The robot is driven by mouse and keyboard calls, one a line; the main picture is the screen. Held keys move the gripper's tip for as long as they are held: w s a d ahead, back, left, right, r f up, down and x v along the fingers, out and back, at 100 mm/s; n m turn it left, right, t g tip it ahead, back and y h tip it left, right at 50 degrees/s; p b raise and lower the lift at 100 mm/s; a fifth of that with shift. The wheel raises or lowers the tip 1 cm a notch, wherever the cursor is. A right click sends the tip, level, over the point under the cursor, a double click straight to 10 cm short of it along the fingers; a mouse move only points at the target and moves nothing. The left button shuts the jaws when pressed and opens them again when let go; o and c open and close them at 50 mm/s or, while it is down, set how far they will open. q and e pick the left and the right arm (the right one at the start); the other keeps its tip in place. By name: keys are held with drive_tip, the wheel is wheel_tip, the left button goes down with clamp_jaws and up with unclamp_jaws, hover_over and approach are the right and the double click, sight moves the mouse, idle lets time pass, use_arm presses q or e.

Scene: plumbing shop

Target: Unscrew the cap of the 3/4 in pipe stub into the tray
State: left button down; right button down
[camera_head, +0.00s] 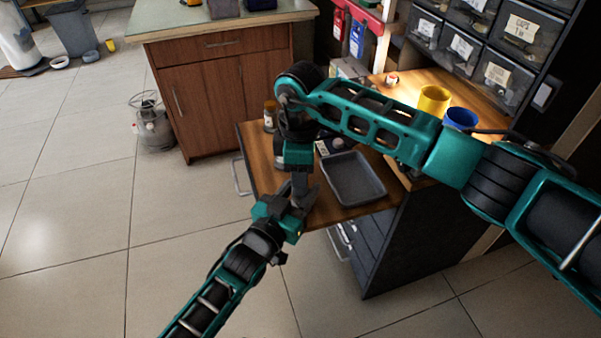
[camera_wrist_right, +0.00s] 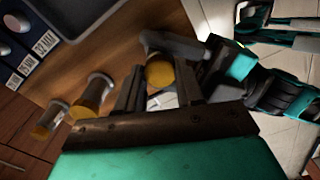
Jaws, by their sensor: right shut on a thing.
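My right gripper (camera_head: 300,190) points down at the front left of the wooden bench top. In the right wrist view its two fingers (camera_wrist_right: 158,90) are shut on a brass-coloured cap (camera_wrist_right: 160,73). The pipe stub with this cap is mostly hidden by the grippers. My left gripper (camera_head: 287,213) comes from below and meets the right one at the bench corner. It also shows in the right wrist view (camera_wrist_right: 205,48), close beside the cap; whether its fingers are closed is unclear. The grey tray (camera_head: 354,180) lies on the bench right of the grippers and looks empty.
Two more brass-and-grey pieces (camera_wrist_right: 92,93) (camera_wrist_right: 48,120) stand nearby on the bench, beside small labels (camera_wrist_right: 30,60). A yellow cup (camera_head: 434,99) and a blue cup (camera_head: 461,118) stand farther back right. My right forearm crosses above the tray.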

drive_tip(key=n, duration=1.1)
drive_tip(key=shift+n, duration=0.4)
drive_tip(key=n, duration=0.5)
drive_tip(key=shift+r, duration=0.1)
drive_tip(key=n, duration=0.7)
drive_tip(key=shift+n, duration=0.4)
drive_tip(key=n, duration=0.3)
drive_tip(key=shift+n, duration=0.3)
drive_tip(key=n, duration=1.2)
drive_tip(key=shift+n, duration=0.3)
drive_tip(key=n, duration=0.3)
drive_tip(key=shift+n, duration=0.3)
drive_tip(key=n, duration=1.2)
drive_tip(key=shift+n, duration=0.3)
drive_tip(key=n, duration=0.8)
drive_tip(key=shift+n, duration=0.4)
